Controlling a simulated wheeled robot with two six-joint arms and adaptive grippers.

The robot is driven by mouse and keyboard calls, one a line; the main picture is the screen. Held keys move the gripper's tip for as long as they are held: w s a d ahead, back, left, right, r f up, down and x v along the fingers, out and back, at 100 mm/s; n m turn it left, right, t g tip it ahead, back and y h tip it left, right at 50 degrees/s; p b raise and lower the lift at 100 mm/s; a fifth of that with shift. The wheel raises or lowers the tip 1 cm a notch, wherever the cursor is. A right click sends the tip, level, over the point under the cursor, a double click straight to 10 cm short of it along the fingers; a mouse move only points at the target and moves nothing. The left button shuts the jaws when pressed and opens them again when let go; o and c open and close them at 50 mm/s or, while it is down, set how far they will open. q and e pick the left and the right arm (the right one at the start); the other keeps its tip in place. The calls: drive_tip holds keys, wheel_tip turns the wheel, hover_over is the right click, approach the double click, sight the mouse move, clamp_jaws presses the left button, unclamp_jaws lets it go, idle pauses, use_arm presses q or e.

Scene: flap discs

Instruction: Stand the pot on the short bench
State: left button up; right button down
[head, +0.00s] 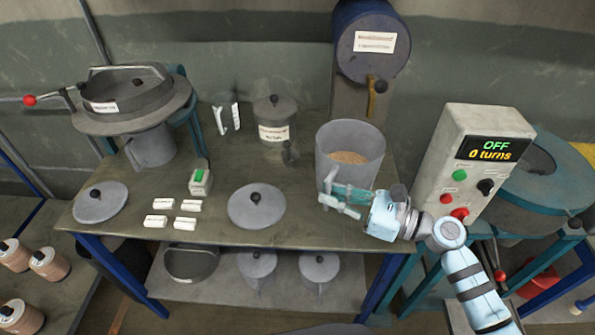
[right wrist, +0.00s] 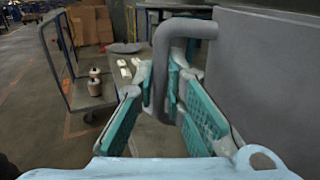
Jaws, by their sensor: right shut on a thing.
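The pot (head: 365,148) is a grey, open cylinder with tan contents inside, upright at the right end of a bench with a worn top (head: 215,240). I cannot tell whether its base touches the top or whether this is the short bench. My right gripper (head: 335,197) is shut on the pot's handle at its front. In the right wrist view the grey bent handle (right wrist: 162,75) passes between the teal fingers, and the pot's wall (right wrist: 262,70) fills the right side. My left gripper is not in view.
A control box (head: 480,150) reading "OFF, 0 turns" stands right of the pot, close to my right arm. A blue drum (head: 360,60) is behind. Lids (head: 257,215), white blocks (head: 185,223) and a labelled canister (head: 275,118) stand left. Lidded pots (head: 319,270) are on the lower shelf.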

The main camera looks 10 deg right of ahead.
wheel_tip(320, 180, down, 10)
drive_tip(key=shift+r+b, duration=0.2)
drive_tip(key=shift+b, duration=0.8)
drive_tip(key=c, duration=2.1)
unclamp_jaws()
drive_tip(key=shift+f, duration=0.25)
drive_tip(key=o, duration=0.4)
drive_tip(key=shift+s+r, duration=0.1)
drive_tip(key=shift+s, duration=0.1)
drive_tip(key=shift+o, duration=0.2)
drive_tip(key=shift+d, duration=0.15)
drive_tip(key=b+v, duration=0.2)
drive_tip(key=v, duration=0.9)
drive_tip(key=shift+s+d, duration=0.25)
drive_tip(key=shift+d, duration=0.05)
drive_tip(key=shift+a, duration=0.1)
